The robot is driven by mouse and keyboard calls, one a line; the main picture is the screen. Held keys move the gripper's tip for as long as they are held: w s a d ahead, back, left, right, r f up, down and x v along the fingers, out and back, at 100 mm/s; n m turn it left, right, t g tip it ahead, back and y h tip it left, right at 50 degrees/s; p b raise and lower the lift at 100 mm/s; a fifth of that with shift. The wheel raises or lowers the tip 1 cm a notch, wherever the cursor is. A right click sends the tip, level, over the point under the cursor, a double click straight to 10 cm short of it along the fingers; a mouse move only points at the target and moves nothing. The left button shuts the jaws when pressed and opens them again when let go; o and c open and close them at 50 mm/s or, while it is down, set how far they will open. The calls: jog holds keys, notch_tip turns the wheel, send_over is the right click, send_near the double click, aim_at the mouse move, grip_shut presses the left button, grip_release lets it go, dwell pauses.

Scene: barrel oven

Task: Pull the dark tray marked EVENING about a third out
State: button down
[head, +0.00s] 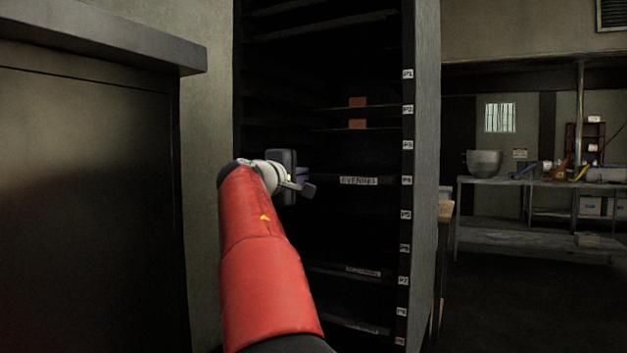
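The dark tray marked EVENING (332,180) sits in the tall dark rack, level with the P4 tag. Its white label faces me on the right part of its front edge. My gripper (304,184) is at the left part of this tray's front, at about the same height in the picture. The wrist and gripper body hide the tray's left end. I cannot tell whether the fingers touch the tray or how far apart they are. A small purple thing (302,173) shows just behind the gripper, partly hidden.
The rack's right post (408,130) carries several P tags. Orange blocks (357,102) sit on two trays above. Lower trays (345,271) have labels too small to read. A dark cabinet (90,200) stands close on the left. A workbench (540,182) stands at the right, with open floor before it.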

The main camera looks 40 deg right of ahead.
jog(key=b+v, duration=0.5)
jog(key=v, duration=1.1)
jog(key=shift+a+b, duration=0.25)
jog(key=shift+b, duration=0.15)
jog(key=c, duration=1.6)
grip_release()
jog(key=shift+s, duration=0.1)
jog(key=shift+o, duration=0.2)
jog(key=v, duration=0.8)
jog(key=shift+f, duration=0.1)
